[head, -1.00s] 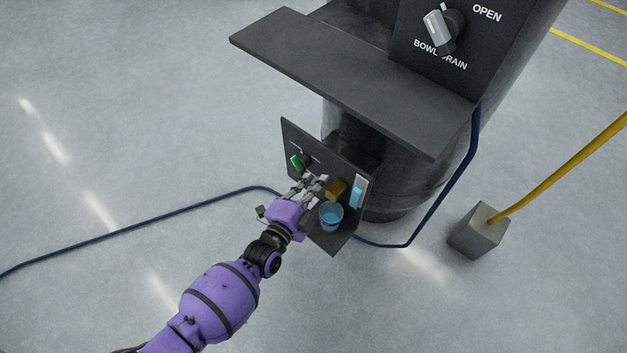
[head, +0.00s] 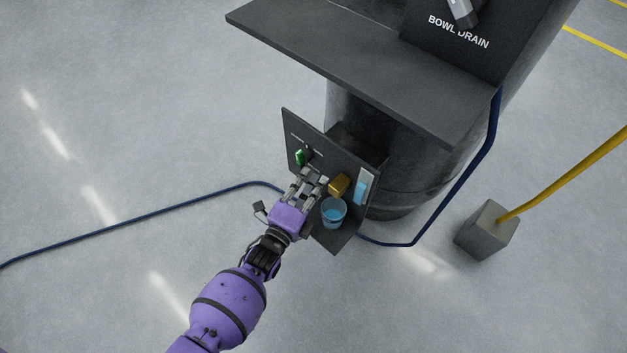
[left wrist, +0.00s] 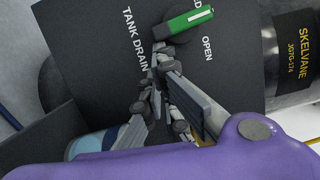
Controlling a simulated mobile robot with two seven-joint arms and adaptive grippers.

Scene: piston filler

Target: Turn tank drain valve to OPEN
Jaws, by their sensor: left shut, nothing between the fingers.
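The tank drain valve has a green handle (head: 299,158) on the low dark panel (head: 292,124). In the left wrist view the handle (left wrist: 190,21) points between a label ending in "ED" and OPEN, nearer the "ED" letters. My left gripper (head: 313,183) is shut and empty. In the head view it is just below and right of the handle. In the left wrist view its fingertips (left wrist: 160,70) are close together in front of the panel, below the handle's dark hub; I cannot tell whether they touch anything. My right gripper is out of view.
A wide dark shelf (head: 370,70) overhangs the panel. A blue hose (head: 150,212) crosses the floor. A grey block (head: 486,229) with a yellow pole stands right.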

